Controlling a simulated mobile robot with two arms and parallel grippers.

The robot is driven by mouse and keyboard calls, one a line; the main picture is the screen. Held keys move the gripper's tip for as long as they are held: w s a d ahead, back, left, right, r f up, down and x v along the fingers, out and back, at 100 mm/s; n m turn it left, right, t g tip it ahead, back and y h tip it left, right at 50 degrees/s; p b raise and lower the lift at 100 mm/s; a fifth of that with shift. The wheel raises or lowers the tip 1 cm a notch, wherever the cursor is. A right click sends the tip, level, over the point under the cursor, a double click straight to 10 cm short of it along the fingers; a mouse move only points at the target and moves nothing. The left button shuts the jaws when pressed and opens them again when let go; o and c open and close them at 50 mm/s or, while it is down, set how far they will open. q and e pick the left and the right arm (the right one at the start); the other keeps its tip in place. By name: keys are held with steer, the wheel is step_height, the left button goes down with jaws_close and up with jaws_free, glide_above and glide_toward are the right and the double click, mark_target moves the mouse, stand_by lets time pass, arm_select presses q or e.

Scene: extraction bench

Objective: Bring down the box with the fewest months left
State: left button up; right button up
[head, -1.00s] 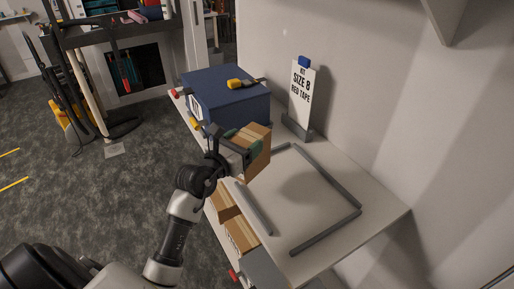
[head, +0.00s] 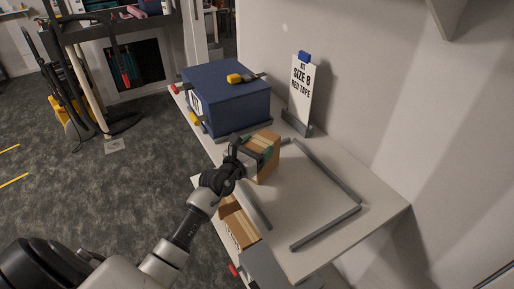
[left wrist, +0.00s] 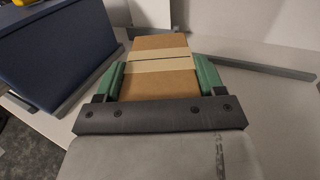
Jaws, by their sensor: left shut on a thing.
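My left gripper (head: 247,156) is shut on a brown cardboard box (head: 266,150) with a pale tape band. The left wrist view shows the same box (left wrist: 162,72) between the green finger pads. The box is over the shelf top, near the grey-edged frame; I cannot tell if it touches the surface. No month label is readable on it. Another cardboard box (head: 238,226) is on a lower level beneath the shelf top. My right gripper is not in view.
A blue box (head: 230,105) with a yellow-and-black tool (head: 240,78) on it stands at the back left of the shelf. A sign (head: 301,90) reads "SIZE 8 RED TAPE". Grey strips (head: 326,228) border a clear area of the shelf top (head: 300,190).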

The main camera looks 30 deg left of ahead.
arm_select(q)
steer(key=shift+f, duration=0.15)
steer(key=o, duration=1)
steer(key=shift+r, duration=0.25)
steer(key=shift+s+f, duration=0.15)
steer(key=shift+s, duration=0.2)
steer(key=s+a+b, duration=0.1)
steer(key=s+b, duration=0.1)
steer(key=s, duration=0.9)
steer(key=shift+s+a, duration=0.15)
steer(key=shift+a, duration=0.2)
